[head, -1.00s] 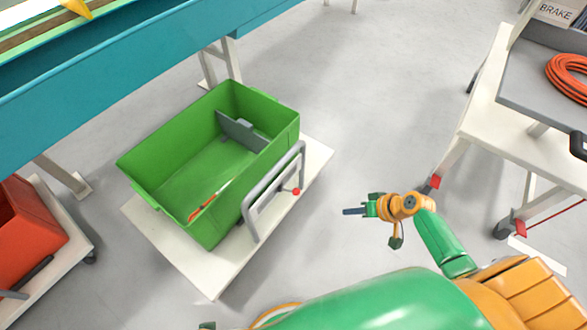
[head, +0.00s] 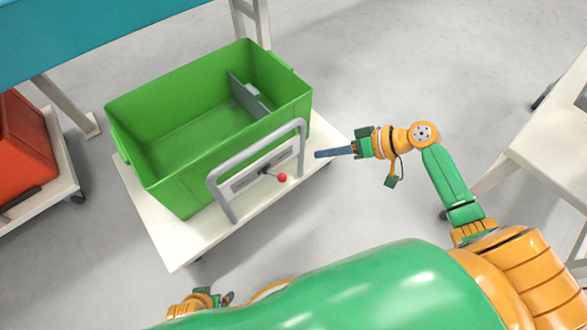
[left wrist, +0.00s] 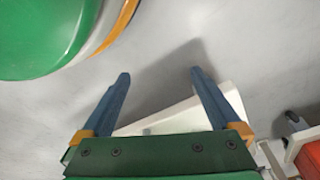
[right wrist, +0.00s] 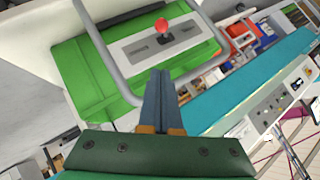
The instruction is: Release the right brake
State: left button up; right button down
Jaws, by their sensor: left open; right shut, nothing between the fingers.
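A short lever with a red knob (head: 283,178) stands out from a grey slotted plate (head: 245,180) on the near side of a white cart, within its grey tube handle (head: 215,190). The red knob also shows in the right wrist view (right wrist: 162,25). My right gripper (head: 318,154) is shut and empty, to the right of the knob and apart from it. Its closed fingers (right wrist: 160,72) point towards the handle in the right wrist view. My left gripper (head: 230,298) is low beside my body, far from the lever. Its fingers are spread, with nothing between them (left wrist: 160,78).
A green crate (head: 180,185) with a grey divider stands on the white cart (head: 180,248). A red crate (head: 25,145) on another cart is at left. A teal table (head: 80,35) is behind. A white table (head: 550,120) stands at right. Open floor lies between.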

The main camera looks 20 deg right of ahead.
aim_at(282, 178)
pick_arm(q)
notch_tip(282, 178, up, 8)
jog(key=w+b, duration=0.2)
jog(key=b, duration=0.1)
jog(key=shift+w+d+f+t, duration=0.15)
jog(key=shift+w+d+t, duration=0.15)
jog(key=shift+w+d, duration=0.05)
pick_arm(e)
jog(key=w+a+f, duration=0.2)
jog(key=a+f, duration=0.5)
jog(key=shift+w+f, duration=0.3)
jog(key=shift+f, duration=0.1)
jog(key=shift+a, duration=0.15)
